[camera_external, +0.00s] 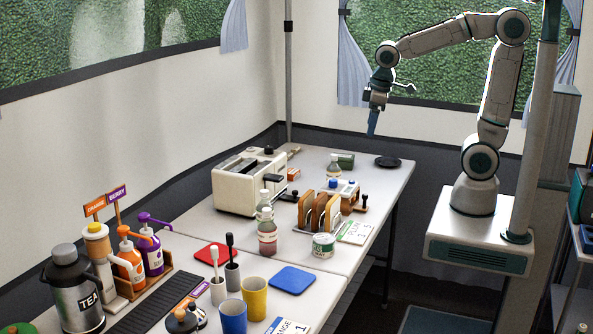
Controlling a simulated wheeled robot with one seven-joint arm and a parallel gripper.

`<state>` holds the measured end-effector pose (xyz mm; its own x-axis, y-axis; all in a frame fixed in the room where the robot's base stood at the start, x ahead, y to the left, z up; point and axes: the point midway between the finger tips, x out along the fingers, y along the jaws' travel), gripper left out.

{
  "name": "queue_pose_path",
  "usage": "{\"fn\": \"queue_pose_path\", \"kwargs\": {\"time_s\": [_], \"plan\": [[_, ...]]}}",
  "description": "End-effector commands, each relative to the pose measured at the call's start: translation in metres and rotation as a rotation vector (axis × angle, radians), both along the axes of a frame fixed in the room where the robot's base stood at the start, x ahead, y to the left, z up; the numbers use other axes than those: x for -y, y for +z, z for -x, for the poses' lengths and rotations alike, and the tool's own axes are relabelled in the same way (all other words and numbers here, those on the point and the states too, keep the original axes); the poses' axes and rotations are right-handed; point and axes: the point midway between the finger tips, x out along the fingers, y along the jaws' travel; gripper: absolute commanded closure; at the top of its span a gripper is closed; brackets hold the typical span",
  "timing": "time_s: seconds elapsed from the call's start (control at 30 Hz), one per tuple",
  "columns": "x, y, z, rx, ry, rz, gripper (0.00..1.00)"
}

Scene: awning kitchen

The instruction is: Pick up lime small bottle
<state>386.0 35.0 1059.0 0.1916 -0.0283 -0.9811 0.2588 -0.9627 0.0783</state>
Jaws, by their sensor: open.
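My gripper (372,128) hangs pointing down in the air above the far end of the table, with nothing seen in it. Its jaws are open, seen nearly edge-on. No bottle is clearly lime in colour. A taller clear bottle with reddish lower part (267,232) stands nearer the camera, beside the toaster. Which is the lime one I cannot tell.
A black dish (387,162) lies at the far right. Pump bottles, cups and a tea flask (74,290) fill the near end.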

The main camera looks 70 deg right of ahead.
Motion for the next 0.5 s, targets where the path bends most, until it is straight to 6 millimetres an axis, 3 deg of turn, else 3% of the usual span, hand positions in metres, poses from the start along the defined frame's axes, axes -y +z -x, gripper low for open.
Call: {"fn": "queue_pose_path", "kwargs": {"time_s": [0.03,0.23,0.5], "plan": [[-0.011,0.005,-0.020,-0.015,0.054,0.012,0.31],[-0.054,0.011,-0.085,-0.059,0.264,0.053,0.31],[-0.124,-0.005,-0.161,-0.118,0.535,0.078,0.31]]}}
